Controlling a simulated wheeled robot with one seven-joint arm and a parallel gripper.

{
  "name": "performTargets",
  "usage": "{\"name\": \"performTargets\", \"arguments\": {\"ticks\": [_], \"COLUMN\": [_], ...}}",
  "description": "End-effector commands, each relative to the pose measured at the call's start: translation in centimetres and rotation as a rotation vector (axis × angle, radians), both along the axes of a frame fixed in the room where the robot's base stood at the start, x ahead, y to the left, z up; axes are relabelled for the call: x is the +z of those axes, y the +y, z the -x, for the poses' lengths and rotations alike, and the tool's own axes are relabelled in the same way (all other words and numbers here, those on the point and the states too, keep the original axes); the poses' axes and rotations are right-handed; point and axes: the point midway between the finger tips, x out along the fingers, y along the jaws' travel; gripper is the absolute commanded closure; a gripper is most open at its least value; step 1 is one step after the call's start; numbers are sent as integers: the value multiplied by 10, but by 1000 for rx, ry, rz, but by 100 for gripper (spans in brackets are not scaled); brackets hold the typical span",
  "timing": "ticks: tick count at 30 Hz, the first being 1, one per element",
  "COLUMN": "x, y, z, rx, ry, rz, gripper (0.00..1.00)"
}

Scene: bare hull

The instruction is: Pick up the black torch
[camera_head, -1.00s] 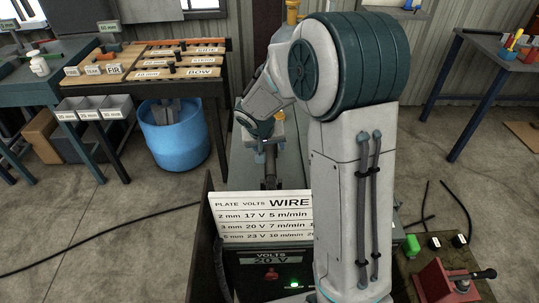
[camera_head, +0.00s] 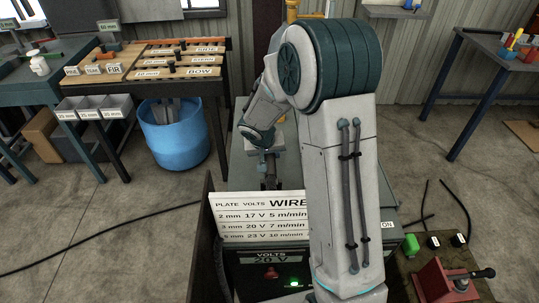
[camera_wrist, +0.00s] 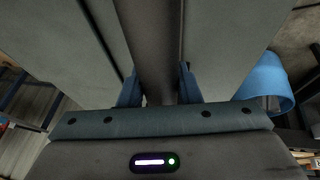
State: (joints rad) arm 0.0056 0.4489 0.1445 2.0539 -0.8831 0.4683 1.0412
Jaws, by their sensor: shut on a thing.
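My gripper (camera_wrist: 158,88) is in the wrist view with its two blue-grey fingers closed on a long dark bar, which I take to be the black torch (camera_wrist: 158,45). The bar runs from between the fingers to the top edge of that view, and its ends are not clear. In the head view my gripper (camera_head: 268,161) is small, above the grey bench top behind the price-style settings board. A short dark piece of the torch (camera_head: 270,183) shows just below it. My arm hides much of the area to the right.
The white settings board (camera_head: 260,216) stands on the welder (camera_head: 262,262) in front. A red vice (camera_head: 447,282) sits at front right. Open floor lies on both sides.

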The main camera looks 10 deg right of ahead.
Motion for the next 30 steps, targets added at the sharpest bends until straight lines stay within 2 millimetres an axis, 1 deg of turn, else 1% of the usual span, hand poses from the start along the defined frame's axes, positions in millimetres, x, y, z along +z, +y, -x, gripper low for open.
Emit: {"name": "performTargets", "arguments": {"ticks": [5,8,11,14,24,30], "x": [4,10,23,40,121,158], "y": [0,0,0,0,0,0], "z": [-1,-1,-1,-1,-1,-1], "rx": [1,-1,-2,-2,-1,0], "ry": [-3,-3,-7,-8,-7,-5], "rz": [1,0,-1,-1,0,-1], "gripper": [100,100,100,100,100,100]}}
